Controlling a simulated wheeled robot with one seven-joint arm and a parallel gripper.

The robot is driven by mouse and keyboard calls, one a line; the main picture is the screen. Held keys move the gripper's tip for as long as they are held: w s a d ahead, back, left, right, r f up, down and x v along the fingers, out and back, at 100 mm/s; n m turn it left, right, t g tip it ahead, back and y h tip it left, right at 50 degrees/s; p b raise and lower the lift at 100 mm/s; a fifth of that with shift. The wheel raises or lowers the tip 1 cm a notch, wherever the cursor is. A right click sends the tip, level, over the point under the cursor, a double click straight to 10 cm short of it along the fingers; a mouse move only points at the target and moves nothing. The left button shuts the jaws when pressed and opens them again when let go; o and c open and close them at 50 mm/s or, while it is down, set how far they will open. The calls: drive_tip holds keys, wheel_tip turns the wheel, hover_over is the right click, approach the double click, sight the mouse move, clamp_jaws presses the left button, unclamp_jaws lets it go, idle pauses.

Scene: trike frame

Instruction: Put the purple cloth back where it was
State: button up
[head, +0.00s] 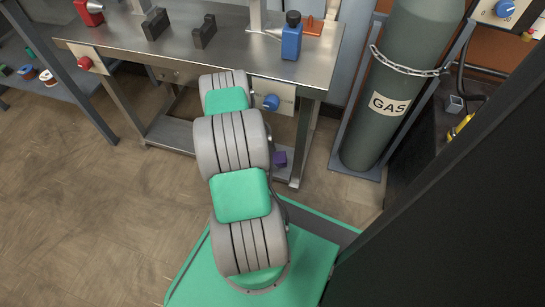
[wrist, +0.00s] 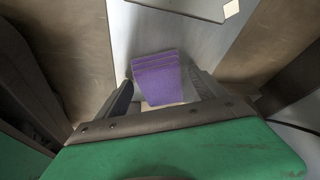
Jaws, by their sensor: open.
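The purple cloth (wrist: 157,72) looks like a small folded stack with several layered edges. In the wrist view it lies between the two fingers of my gripper (wrist: 161,84), with grey metal around it. The fingers stand apart on either side of it, and I cannot tell whether they touch it. In the head view a small bit of the purple cloth (head: 280,158) shows low at the right end of the workbench, just right of my arm. My gripper is hidden behind my arm in that view.
The steel workbench (head: 120,40) holds dark blocks (head: 155,24), a blue bottle (head: 291,42) and a red vise (head: 89,12). Its lower shelf (head: 172,133) and legs are close to my arm. A gas cylinder (head: 400,80) stands right. Open floor (head: 70,210) lies left.

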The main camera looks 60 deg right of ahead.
drive_tip(key=p+v, duration=0.3)
drive_tip(key=v, duration=0.4)
drive_tip(key=shift+r+p, duration=0.25)
drive_tip(key=shift+p, duration=0.1)
drive_tip(key=shift+w+a+r, duration=0.1)
drive_tip(key=shift+r, duration=0.05)
drive_tip(key=w+a+r+n+t+p, duration=0.1)
drive_tip(key=w+a+r+n+p, duration=0.5)
drive_tip(key=r, duration=0.8)
drive_tip(key=w+a+r+n+t+p, duration=0.1)
drive_tip(key=w+a+r+n+p, duration=0.5)
drive_tip(key=r, duration=0.7)
drive_tip(key=w+a+r+n+t+p, duration=0.1)
drive_tip(key=w+a+r+n+p, duration=0.3)
drive_tip(key=a+r+p, duration=0.75)
drive_tip(key=s+a+r+n+t+p, duration=0.1)
drive_tip(key=a+r+n+p, duration=0.3)
drive_tip(key=r, duration=0.9)
drive_tip(key=s+a+r+n+t+y+p, duration=0.1)
drive_tip(key=s+a+r+n+p, duration=0.2)
drive_tip(key=r, duration=1)
drive_tip(key=s+a+r+n+t+y+p, duration=0.1)
drive_tip(key=a+r+n+p, duration=0.5)
drive_tip(key=r, duration=0.8)
drive_tip(key=a+t+p, duration=0.1)
drive_tip(key=a+p, duration=0.1)
drive_tip(key=a, duration=0.2)
drive_tip(key=shift+s+p, duration=0.4)
